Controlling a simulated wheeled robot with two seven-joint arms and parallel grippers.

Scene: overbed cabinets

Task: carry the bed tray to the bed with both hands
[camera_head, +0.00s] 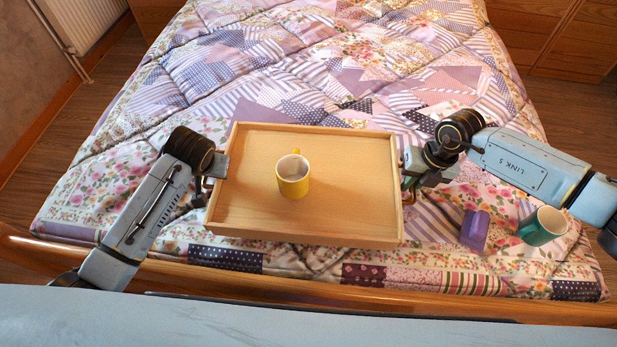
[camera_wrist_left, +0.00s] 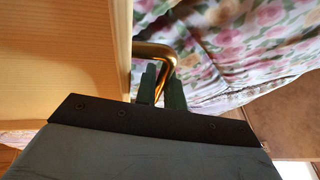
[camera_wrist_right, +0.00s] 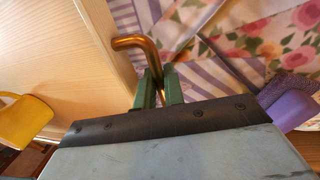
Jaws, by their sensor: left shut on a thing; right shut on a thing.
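The wooden bed tray (camera_head: 345,215) is over the near part of the bed (camera_head: 330,60), roughly level; I cannot tell whether it touches the quilt. A yellow mug (camera_head: 293,176) stands upright in it, and part of it shows in the right wrist view (camera_wrist_right: 22,122). My left gripper (camera_head: 208,183) is shut on the tray's left brass handle (camera_wrist_left: 158,52). My right gripper (camera_head: 408,186) is shut on the right brass handle (camera_wrist_right: 135,41). In both wrist views the green fingers close around the handle bar beside the tray wall.
The bed's wooden foot rail (camera_head: 350,298) runs along the front. Quilt beyond the tray is clear. A radiator (camera_head: 85,22) is at far left.

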